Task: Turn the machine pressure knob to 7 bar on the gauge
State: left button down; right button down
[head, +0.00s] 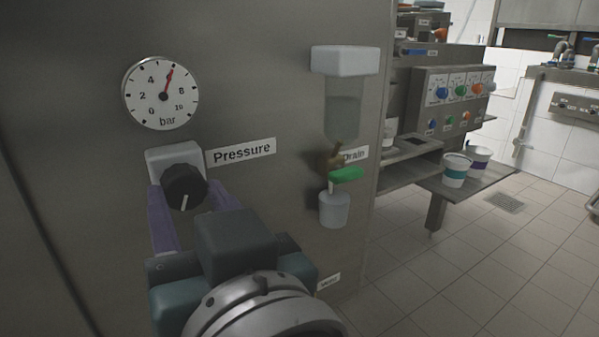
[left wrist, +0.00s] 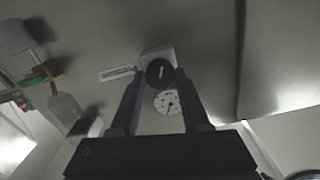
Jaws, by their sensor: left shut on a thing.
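The round white pressure gauge (head: 150,112) is on the steel panel. Its red needle points up and slightly right, past the 4, at about where the 6 sits. The left wrist view also shows the knob (left wrist: 154,78) between the fingertips, with the gauge (left wrist: 162,106) beyond. My right gripper is not in view.
A "Pressure" label (head: 241,152) is right of the knob. A drain unit with a green lever (head: 346,175) and a clear bowl (head: 343,118) sticks out further right. Cups (head: 455,172) stand on a shelf at the right; the tiled floor there is open.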

pick_arm(q)
jog(key=shift+m, duration=0.3)
jog(key=shift+m+p, duration=0.35)
jog(key=shift+m, duration=0.85)
jog(key=shift+m+p, duration=0.45)
jog(key=shift+m, duration=1.15)
jog(key=shift+c, duration=1.9)
grip_release()
